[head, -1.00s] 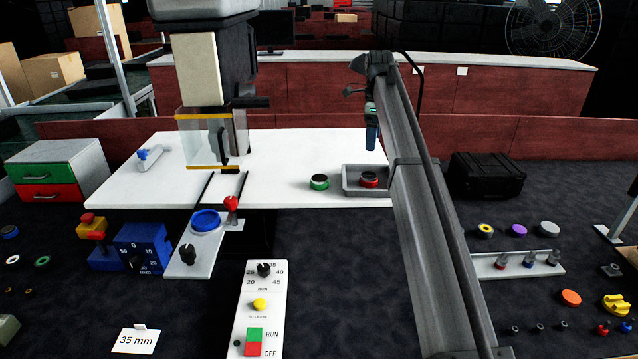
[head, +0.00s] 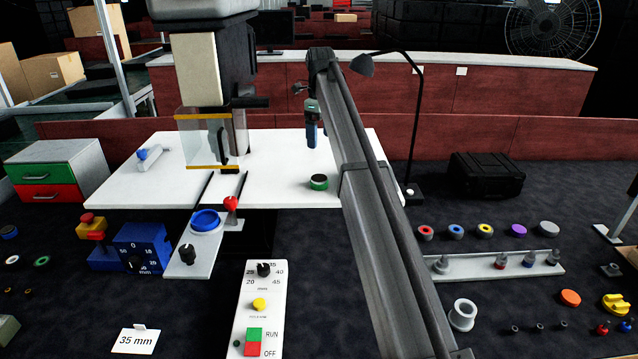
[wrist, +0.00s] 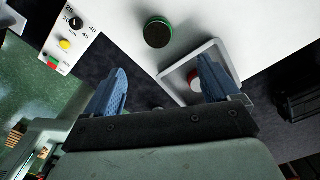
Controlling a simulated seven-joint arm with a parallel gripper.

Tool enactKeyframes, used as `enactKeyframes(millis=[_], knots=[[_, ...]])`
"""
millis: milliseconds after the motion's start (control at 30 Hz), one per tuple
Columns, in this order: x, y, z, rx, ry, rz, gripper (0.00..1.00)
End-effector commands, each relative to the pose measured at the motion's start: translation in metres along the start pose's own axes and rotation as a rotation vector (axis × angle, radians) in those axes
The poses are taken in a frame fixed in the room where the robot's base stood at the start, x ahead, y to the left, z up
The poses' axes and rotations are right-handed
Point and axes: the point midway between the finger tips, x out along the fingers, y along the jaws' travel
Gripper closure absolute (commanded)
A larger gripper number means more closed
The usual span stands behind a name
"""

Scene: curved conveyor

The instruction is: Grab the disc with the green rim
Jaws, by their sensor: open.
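The disc with the green rim (head: 319,182) has a dark top and lies on the white table (head: 280,160), near its front edge. It also shows in the wrist view (wrist: 157,32), ahead of the blue fingertips and roughly between their lines. My gripper (head: 311,136) is above the table, over the area behind the disc in the head view, apart from it. In the wrist view my gripper (wrist: 163,72) is open with nothing between its fingers.
A grey tray (wrist: 168,76) holding a red-rimmed disc (wrist: 192,77) lies beside the green-rimmed disc; my arm hides both in the head view. A press-like machine (head: 200,70) with a clear guard stands left. A lamp (head: 415,120) stands right. White table is clear around the disc's left.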

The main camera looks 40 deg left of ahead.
Motion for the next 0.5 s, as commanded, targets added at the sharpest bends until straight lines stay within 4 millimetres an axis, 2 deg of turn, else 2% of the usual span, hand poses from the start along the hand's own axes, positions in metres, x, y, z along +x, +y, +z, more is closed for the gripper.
enactKeyframes(millis=[100, 300, 500], knots=[[0.000, 0.000, 0.000, 0.100, 0.000, 0.000, 0.11], [0.002, 0.000, -0.001, 0.181, 0.001, 0.001, 0.11], [0.020, 0.001, -0.001, 0.184, 0.002, 0.002, 0.11]])
